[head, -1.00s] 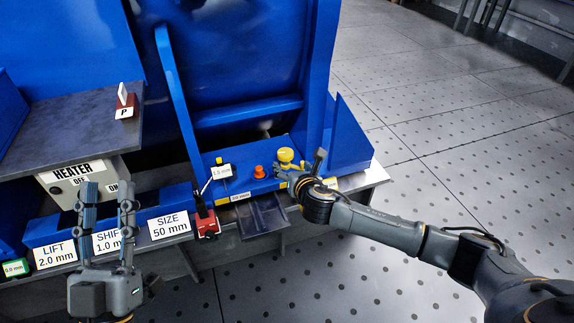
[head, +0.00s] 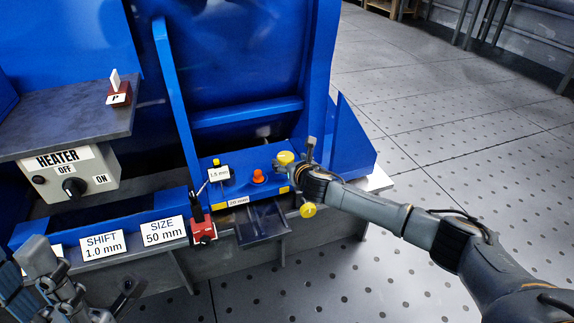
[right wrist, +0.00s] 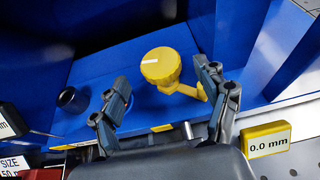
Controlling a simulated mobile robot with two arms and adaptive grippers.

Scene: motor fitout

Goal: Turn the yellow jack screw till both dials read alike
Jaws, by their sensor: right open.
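The yellow jack screw (head: 286,158), a round knob with a white mark, stands on the blue ledge. It also shows in the right wrist view (right wrist: 160,65). My right gripper (head: 291,168) is open just in front of it, fingertips (right wrist: 163,78) spread either side, with no clear contact. A yellow-framed dial (right wrist: 265,140) at the right of the wrist view reads 0.0 mm. A white dial (head: 219,174) left on the ledge reads about 1.8 mm, but its print is small. My left gripper (head: 78,285) is at the lower left; its jaw state is unclear.
An orange knob (head: 258,176) stands between the white dial and the jack screw. A red clamp-like part (head: 203,228) sits at the ledge's front. A heater box (head: 75,180) and SHIFT 1.0 mm (head: 101,245) and SIZE 50 mm (head: 164,231) labels are left. Open floor lies right.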

